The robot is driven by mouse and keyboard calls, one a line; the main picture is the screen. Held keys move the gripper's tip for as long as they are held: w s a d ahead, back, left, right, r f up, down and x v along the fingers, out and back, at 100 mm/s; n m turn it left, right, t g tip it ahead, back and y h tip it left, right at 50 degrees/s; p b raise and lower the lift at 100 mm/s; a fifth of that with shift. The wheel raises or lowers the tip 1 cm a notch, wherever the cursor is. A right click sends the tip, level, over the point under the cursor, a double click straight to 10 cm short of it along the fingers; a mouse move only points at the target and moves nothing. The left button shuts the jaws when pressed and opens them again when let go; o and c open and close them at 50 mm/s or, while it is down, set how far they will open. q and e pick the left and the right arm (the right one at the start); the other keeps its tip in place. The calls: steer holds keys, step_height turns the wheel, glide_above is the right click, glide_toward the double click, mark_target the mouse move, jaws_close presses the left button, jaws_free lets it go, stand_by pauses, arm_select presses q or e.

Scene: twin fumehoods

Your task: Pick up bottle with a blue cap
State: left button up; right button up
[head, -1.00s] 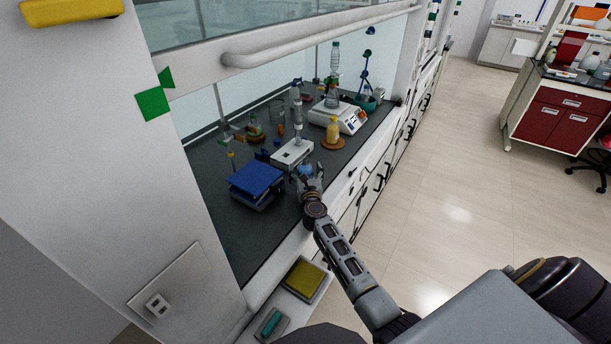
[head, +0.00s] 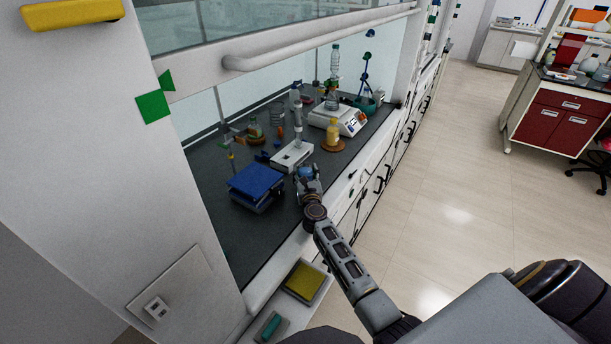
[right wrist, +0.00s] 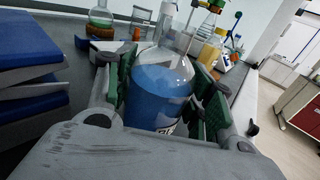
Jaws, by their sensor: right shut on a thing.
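A clear glass bottle with blue liquid (right wrist: 158,95) stands between the green-padded fingers of my right gripper (right wrist: 163,100) in the right wrist view. The gripper is shut on its body, one finger on each side. A bluish top shows above its neck, partly cut off by the picture edge, so I cannot tell for certain that it is a cap. In the head view the right gripper (head: 309,183) is at the front of the dark worktop, with a small blue patch of the bottle (head: 306,170) showing. Its base is hidden. My left gripper is not in view.
A blue-topped stand (head: 256,180) is left of the gripper. A white stirrer with a column (head: 291,156) is just behind. A yellow bottle (head: 333,131) and a white balance (head: 350,121) stand farther right. The hood sash rail (head: 310,38) runs above.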

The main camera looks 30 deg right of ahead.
mark_target(306, 161)
steer(key=shift+r, duration=0.15)
steer(key=shift+r+p, duration=2.2)
steer(key=shift+r, duration=1.5)
steer(key=shift+r+p, duration=0.5)
steer(key=shift+r, duration=0.75)
steer(key=shift+f, duration=0.15)
